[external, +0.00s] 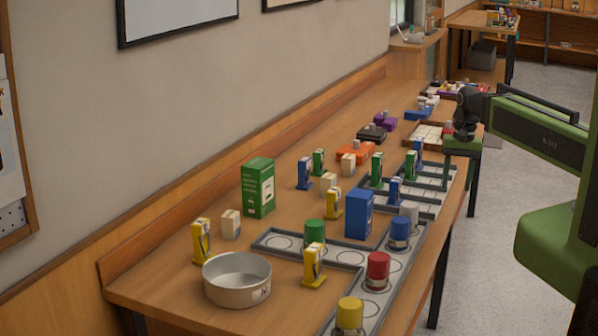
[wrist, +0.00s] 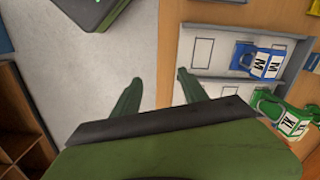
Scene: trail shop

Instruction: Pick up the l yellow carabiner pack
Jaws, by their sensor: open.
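Three yellow carabiner packs stand on the long wooden table in the external view: one at the left (external: 201,241), one near the middle (external: 333,203), and one near the front (external: 313,265). Their size letters are too small to read, so I cannot tell which is the L. In the external view my gripper (external: 463,145) is at the table's right edge, far from the yellow packs.
In the wrist view a blue pack marked M (wrist: 262,62) sits in a grey tray (wrist: 215,88), with a green pack (wrist: 290,122) beside it. Coloured cylinders, a metal bowl (external: 237,279), a green box (external: 258,187) and a blue box (external: 359,214) crowd the table.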

